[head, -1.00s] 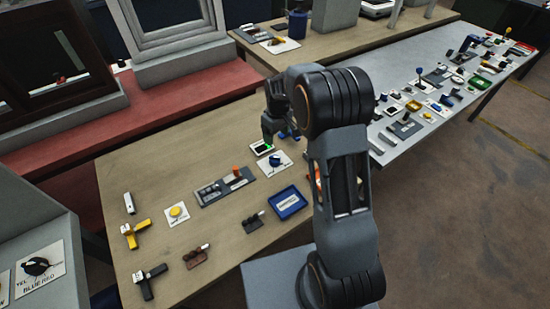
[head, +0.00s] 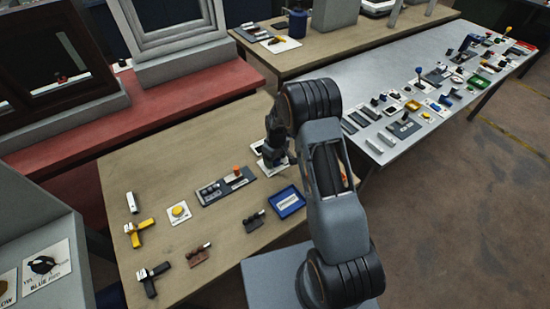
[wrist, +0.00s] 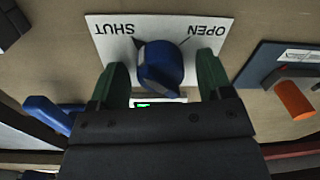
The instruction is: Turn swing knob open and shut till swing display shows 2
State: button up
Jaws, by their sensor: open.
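The swing knob (wrist: 160,68) is a blue knob on a white plate (wrist: 110,35) in the wrist view. The plate reads SHUT and OPEN, upside down, with a line by each word. I cannot tell which line the knob points to. My gripper (wrist: 161,75) is open, with one green finger on each side of the knob. Contact is not clear. A display (wrist: 148,103) shows a sliver of green, mostly hidden by my gripper, so its number is unreadable. In the head view my gripper (head: 273,155) covers the knob.
A grey panel with an orange knob (head: 236,171) lies left of the plate; the orange knob also shows in the wrist view (wrist: 295,100). A blue tray (head: 287,203) lies nearer. A blue handle (wrist: 48,113) is at the wrist view's left. The wooden table's near left holds several small tools.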

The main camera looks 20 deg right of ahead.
jog(key=shift+c, duration=0.3)
jog(key=c, duration=0.9)
jog(key=shift+o, duration=0.2)
jog(key=m+b, duration=0.3)
jog(key=m, duration=0.1)
jog(key=shift+f, duration=0.15)
jog(key=m+b, duration=0.2)
jog(key=m, duration=0.2)
jog(key=shift+m+t, duration=0.3)
jog(key=m+b, duration=0.1)
jog(key=m, duration=0.3)
jog(key=shift+b, duration=0.35)
jog(key=m+b, duration=0.1)
jog(key=m, duration=0.4)
jog(key=shift+r+m, duration=0.2)
jog(key=shift+m, duration=0.1)
